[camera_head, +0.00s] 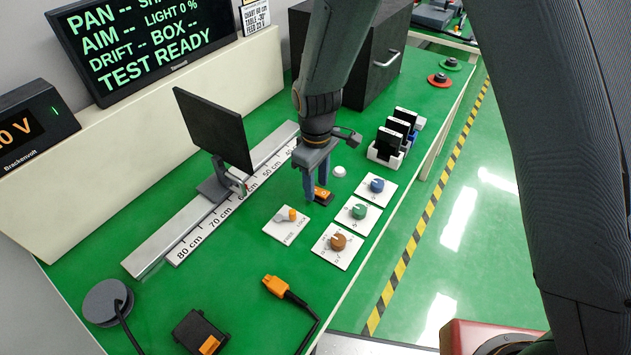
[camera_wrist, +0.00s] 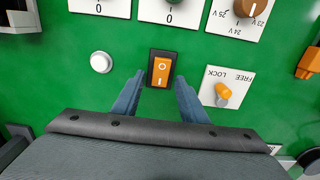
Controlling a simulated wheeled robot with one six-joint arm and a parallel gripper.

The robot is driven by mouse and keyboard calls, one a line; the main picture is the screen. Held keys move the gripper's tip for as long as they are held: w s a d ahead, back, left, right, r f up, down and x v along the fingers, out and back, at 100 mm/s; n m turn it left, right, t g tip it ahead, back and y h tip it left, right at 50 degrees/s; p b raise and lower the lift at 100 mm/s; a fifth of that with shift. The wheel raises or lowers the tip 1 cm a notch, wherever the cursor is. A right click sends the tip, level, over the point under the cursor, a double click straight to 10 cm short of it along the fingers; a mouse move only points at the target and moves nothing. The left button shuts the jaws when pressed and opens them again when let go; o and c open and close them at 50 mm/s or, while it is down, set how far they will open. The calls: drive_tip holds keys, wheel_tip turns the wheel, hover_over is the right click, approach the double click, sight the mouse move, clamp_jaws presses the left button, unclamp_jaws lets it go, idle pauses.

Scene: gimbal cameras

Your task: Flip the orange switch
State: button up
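The orange switch (camera_wrist: 161,69) is an orange rocker in a black frame, marked with a circle and a line, set on the green bench top. It also shows in the head view (camera_head: 322,194), partly hidden by my gripper. My gripper (camera_wrist: 158,82) is open and empty, with its blue-grey fingers apart on either side of the switch's near end in the wrist view. In the head view my gripper (camera_head: 316,190) points down just over the switch. I cannot tell whether the fingers touch it.
A FREE/LOCK lever plate (camera_head: 287,222) and plates with brown (camera_head: 338,242), green (camera_head: 358,211) and blue (camera_head: 377,185) knobs stand close by. A white button (camera_head: 339,171) is behind. A rail (camera_head: 215,200) carries a dark panel (camera_head: 214,128). A black box (camera_head: 376,60) stands farther back.

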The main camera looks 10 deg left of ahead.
clamp_jaws()
idle(0.3)
drive_tip(key=b, duration=0.1)
drive_tip(key=y+b, duration=0.1)
drive_tip(key=b, duration=0.1)
drive_tip(key=shift+d+f+t+y, duration=0.1)
drive_tip(key=shift+d+t+y, duration=0.05)
drive_tip(key=shift+t+y, duration=0.15)
drive_tip(key=shift+b, duration=0.55)
drive_tip(key=y+b, duration=0.1)
drive_tip(key=b, duration=0.3)
drive_tip(key=t+b, duration=0.1)
drive_tip(key=b, duration=0.4)
drive_tip(key=shift+d+r+y, duration=0.2)
drive_tip(key=shift+d+y, duration=0.1)
drive_tip(key=shift+y, duration=0.1)
